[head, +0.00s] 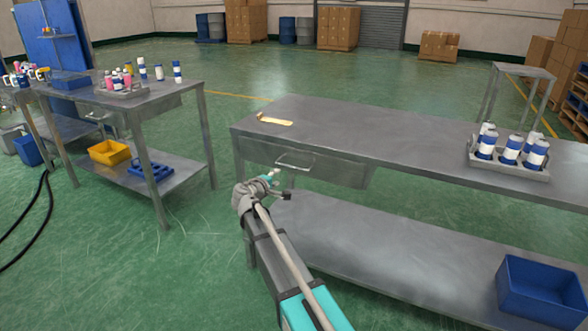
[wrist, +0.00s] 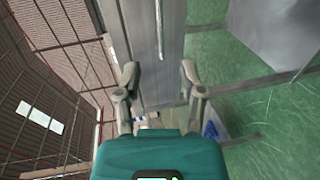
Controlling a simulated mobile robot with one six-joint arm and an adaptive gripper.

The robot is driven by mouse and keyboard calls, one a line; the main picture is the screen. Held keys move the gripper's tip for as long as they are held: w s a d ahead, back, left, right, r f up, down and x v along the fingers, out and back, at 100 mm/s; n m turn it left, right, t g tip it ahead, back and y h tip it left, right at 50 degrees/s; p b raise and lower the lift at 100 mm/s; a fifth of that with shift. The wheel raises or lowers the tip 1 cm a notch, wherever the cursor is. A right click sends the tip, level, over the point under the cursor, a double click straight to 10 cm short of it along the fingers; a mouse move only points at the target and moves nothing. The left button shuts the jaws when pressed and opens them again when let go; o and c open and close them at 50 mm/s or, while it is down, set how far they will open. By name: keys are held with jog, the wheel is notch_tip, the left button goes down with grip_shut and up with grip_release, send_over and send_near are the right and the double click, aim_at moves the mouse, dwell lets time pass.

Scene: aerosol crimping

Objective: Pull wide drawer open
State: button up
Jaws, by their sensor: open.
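The wide drawer (head: 335,172) is a grey metal drawer under the left end of the long workbench, and it looks shut. Its bar handle (head: 296,162) is on the front face. In the wrist view, a thin pale bar, likely this handle (wrist: 159,28), runs up from between the fingers against the grey metal. My gripper (head: 280,184) is in front of the drawer, a little below and left of the handle in the head view. In the wrist view my gripper (wrist: 160,76) has its fingers apart with nothing held; contact with the handle cannot be told.
The workbench top (head: 390,145) bears a small tan piece (head: 275,121) and a tray (head: 510,172) of blue-and-white cans. A blue bin (head: 540,290) sits on its lower shelf (head: 400,255). A second table (head: 140,97) stands left, with open green floor between.

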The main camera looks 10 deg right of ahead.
aim_at(292, 167)
jog(key=b+x, duration=0.2)
jog(key=x, duration=1.1)
jog(key=shift+w+d+b, duration=0.15)
jog(key=shift+w+b, duration=0.05)
jog(key=shift+b, duration=0.15)
grip_shut()
